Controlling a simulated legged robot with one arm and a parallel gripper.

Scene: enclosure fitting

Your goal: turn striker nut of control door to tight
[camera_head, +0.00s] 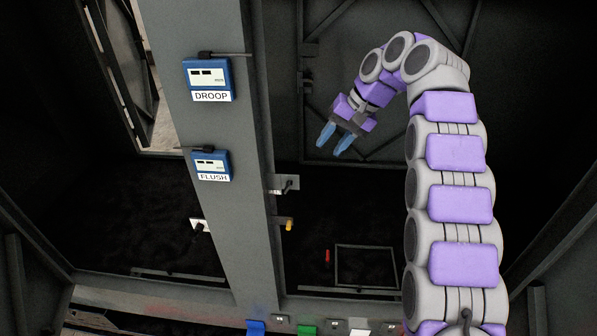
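My gripper (334,143) is in the upper middle of the head view, with its two blue fingers apart and nothing between them. It hangs in front of the dark back of the right bay, up and to the right of the post's fittings. A grey bracket (285,184) juts from the right side of the grey post (235,200). Below it is a small fitting with a yellow end (289,224). A white fitting (198,226) sits on the post's left side. I cannot tell which of these, if any, is the striker nut. No part is marked as the control door.
Blue gauges labelled DROOP (207,79) and FLUSH (211,164) are fixed to the post. A red piece (327,257) stands beside a square frame (365,247) low in the right bay. Several coloured tabs, including blue (255,327) and green (306,330), line the front edge.

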